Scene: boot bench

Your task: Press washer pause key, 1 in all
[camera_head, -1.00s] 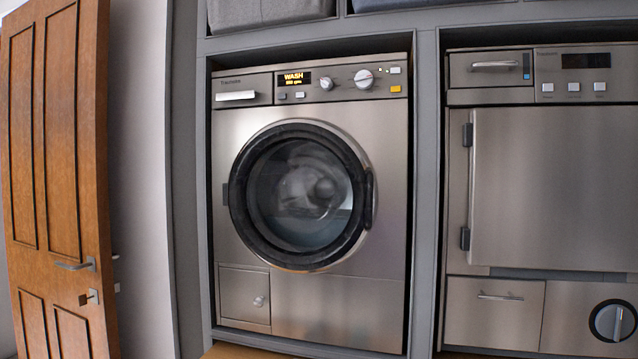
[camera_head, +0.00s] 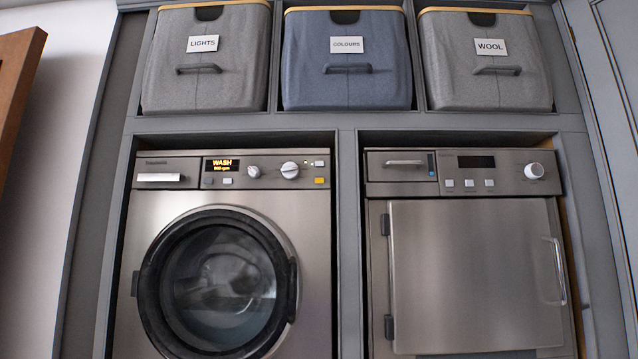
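The washer (camera_head: 310,230) stands in the left bay of the grey cabinet, its round dark-rimmed door (camera_head: 215,285) shut and something blurred behind the glass. Its display (camera_head: 221,164) is lit and reads WASH with a smaller line below. Two small keys sit under the display, the right one white (camera_head: 227,181). To the right are two knobs (camera_head: 290,170), small buttons near the top right, and a yellow key (camera_head: 320,181) at the panel's right end. Key labels are too small to read. Neither of my grippers is in view.
A second machine (camera_head: 475,270) with a square door and dark display stands in the right bay. Above are three fabric bins labelled LIGHTS (camera_head: 203,80), COLOURS (camera_head: 347,80) and WOOL (camera_head: 490,80). A wooden door (camera_head: 15,90) edges in at the far left.

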